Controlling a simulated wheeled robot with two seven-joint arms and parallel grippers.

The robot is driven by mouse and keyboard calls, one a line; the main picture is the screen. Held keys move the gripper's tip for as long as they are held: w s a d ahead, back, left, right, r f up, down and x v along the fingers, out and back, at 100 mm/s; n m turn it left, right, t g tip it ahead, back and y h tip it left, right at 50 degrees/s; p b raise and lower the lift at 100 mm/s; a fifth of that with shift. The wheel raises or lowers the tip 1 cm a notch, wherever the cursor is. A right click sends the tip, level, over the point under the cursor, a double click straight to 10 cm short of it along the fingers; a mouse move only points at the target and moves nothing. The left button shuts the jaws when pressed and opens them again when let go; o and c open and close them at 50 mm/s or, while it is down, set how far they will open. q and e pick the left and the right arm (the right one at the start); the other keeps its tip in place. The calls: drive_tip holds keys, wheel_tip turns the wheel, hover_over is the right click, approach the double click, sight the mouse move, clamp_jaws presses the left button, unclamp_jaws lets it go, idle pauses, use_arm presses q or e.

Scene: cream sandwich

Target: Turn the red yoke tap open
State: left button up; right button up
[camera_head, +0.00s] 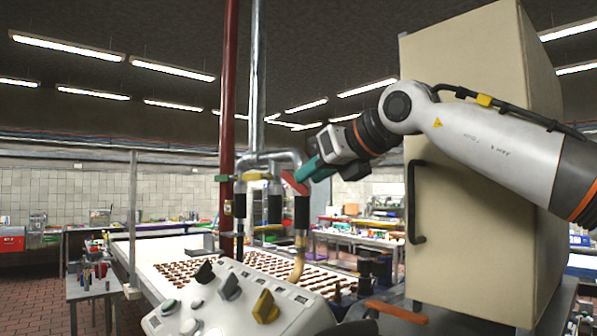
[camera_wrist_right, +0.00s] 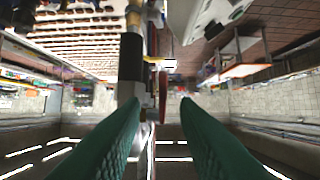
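The red yoke tap handle (camera_head: 293,183) sits on the rightmost of several hose pipes in the head view. In the right wrist view the red handle (camera_wrist_right: 162,97) shows nearly edge-on beside a dark pipe sleeve. My right gripper (camera_head: 304,173) reaches in from the right, with teal fingers at the handle. In the wrist view its two fingers (camera_wrist_right: 161,103) are apart, with the handle in line with the gap between them. A gap shows on each side, so I see no grip. My left gripper is in neither view.
A yellow tap handle (camera_head: 256,177) and a teal one (camera_head: 223,178) are on the neighbouring pipes to the left. A red vertical pipe (camera_head: 228,80) stands behind. A control panel with knobs (camera_head: 226,306) is below. A tall beige cabinet (camera_head: 470,240) stands close at right.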

drive_tip(key=p+x, duration=0.1)
drive_tip(key=x, duration=0.2)
drive_tip(key=shift+w+a, duration=0.15)
drive_tip(key=shift+a, duration=0.15)
drive_tip(key=shift+w+a+f+p, duration=0.15)
drive_tip(key=shift+w+f+p, duration=0.1)
drive_tip(key=shift+w+p, duration=0.15)
drive_tip(key=shift+s, duration=0.1)
clamp_jaws()
